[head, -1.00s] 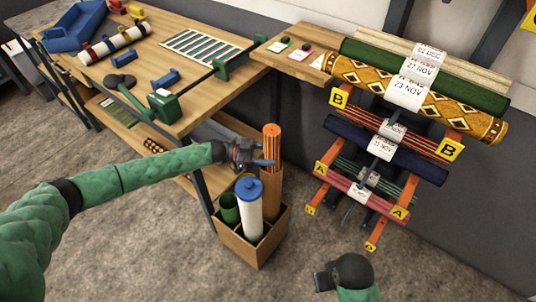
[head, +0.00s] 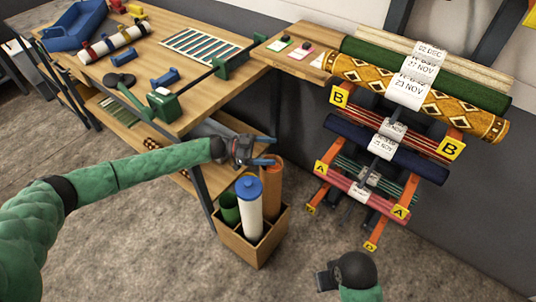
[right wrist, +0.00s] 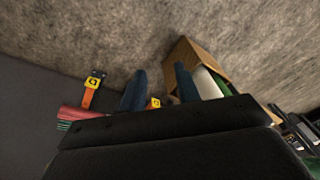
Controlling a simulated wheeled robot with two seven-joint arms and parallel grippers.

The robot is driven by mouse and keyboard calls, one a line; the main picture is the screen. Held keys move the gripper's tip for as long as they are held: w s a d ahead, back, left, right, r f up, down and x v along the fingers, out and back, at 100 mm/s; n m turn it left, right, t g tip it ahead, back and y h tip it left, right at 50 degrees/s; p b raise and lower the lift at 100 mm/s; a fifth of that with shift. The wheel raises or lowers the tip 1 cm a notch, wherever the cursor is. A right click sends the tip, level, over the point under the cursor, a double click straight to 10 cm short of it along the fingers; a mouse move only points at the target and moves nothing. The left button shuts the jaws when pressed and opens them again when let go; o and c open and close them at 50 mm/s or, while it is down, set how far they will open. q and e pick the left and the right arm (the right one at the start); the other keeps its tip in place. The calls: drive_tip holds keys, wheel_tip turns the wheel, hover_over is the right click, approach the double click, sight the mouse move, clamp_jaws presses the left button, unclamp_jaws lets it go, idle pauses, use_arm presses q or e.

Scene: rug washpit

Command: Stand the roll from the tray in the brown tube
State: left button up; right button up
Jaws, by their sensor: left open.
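The orange-brown roll's top end (head: 271,161) shows at the mouth of the brown tube (head: 272,190). The rest of the roll is hidden inside, and it looks upright. The tube stands in the back right compartment of a wooden box (head: 244,240). My left gripper (head: 268,150) is open and empty, its blue fingers at and just above the roll's top; I cannot tell if one touches it. The blue tray (head: 75,28) is on the bench at the far left. My right gripper (right wrist: 160,88) is open and empty, low in front of the rack.
A white tube with a blue cap (head: 249,205) and a green tube (head: 229,208) share the box. The wooden bench (head: 215,90) is behind my left arm. A rack of labelled rolls (head: 420,95) stands at right. Floor in front is clear.

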use_arm(q)
drive_tip(key=s+d+r+b, duration=0.2)
drive_tip(key=s+d+r, duration=0.4)
drive_tip(key=d+r, duration=0.3)
drive_tip(key=shift+d+r, duration=0.15)
drive_tip(key=shift+d, duration=0.45)
use_arm(e)
drive_tip(key=shift+n+t+y, duration=0.3)
drive_tip(key=shift+t+y, duration=0.2)
drive_tip(key=shift+t, duration=0.1)
drive_tip(key=a+f, duration=0.1)
drive_tip(key=w+a+f, duration=0.1)
drive_tip(key=a+f, duration=0.1)
drive_tip(key=shift+w+a+f, duration=0.1)
drive_tip(key=shift+w+a, duration=0.1)
drive_tip(key=shift+w, duration=0.15)
drive_tip(key=shift+s+a, duration=0.15)
drive_tip(key=shift+s, duration=0.05)
use_arm(q)
drive_tip(key=shift+m, duration=0.3)
